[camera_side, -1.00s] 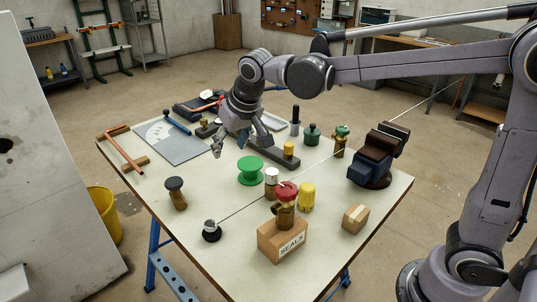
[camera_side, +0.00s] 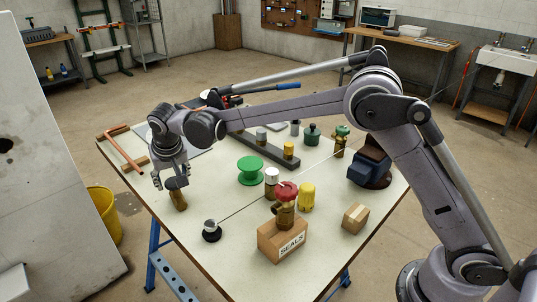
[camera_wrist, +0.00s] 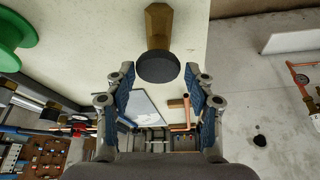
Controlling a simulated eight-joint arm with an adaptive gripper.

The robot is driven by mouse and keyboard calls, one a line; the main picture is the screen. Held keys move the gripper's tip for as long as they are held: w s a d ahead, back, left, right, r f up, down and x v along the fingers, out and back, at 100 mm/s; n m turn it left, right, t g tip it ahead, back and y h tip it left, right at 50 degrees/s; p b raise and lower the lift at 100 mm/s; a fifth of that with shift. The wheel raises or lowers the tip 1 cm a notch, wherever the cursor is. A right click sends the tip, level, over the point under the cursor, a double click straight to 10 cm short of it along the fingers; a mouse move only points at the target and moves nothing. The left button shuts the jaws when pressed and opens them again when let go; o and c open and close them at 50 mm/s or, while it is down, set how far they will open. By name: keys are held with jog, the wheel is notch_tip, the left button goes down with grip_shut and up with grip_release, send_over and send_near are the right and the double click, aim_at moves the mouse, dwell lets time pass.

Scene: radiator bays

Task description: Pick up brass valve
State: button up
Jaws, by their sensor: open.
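A brass valve (camera_side: 178,200) with a dark round knob stands upright near the table's left edge. In the wrist view its brass body (camera_wrist: 157,25) and black knob (camera_wrist: 157,67) show at top centre, in line with the gap between my fingers. My gripper (camera_side: 171,181) is open and empty at the knob, its fingers partly hiding the knob in the side view. In the wrist view my gripper (camera_wrist: 157,80) has a finger on each side of the knob, with gaps. Another brass valve with a red knob (camera_side: 287,192) stands on the SEALS box, and one with a green knob (camera_side: 341,139) stands further back.
A green spool (camera_side: 250,170), a yellow cap (camera_side: 307,197), a small carton (camera_side: 355,218) and the SEALS box (camera_side: 283,240) stand to the right. A thin rod runs from a dark-based post (camera_side: 211,231) across the table. A copper pipe (camera_side: 124,150) lies at the left edge.

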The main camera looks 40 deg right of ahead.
aim_at(175, 191)
jog(key=shift+s+x, duration=0.2)
jog(key=shift+x, duration=3.15)
jog(key=shift+d+f, duration=0.1)
grip_shut()
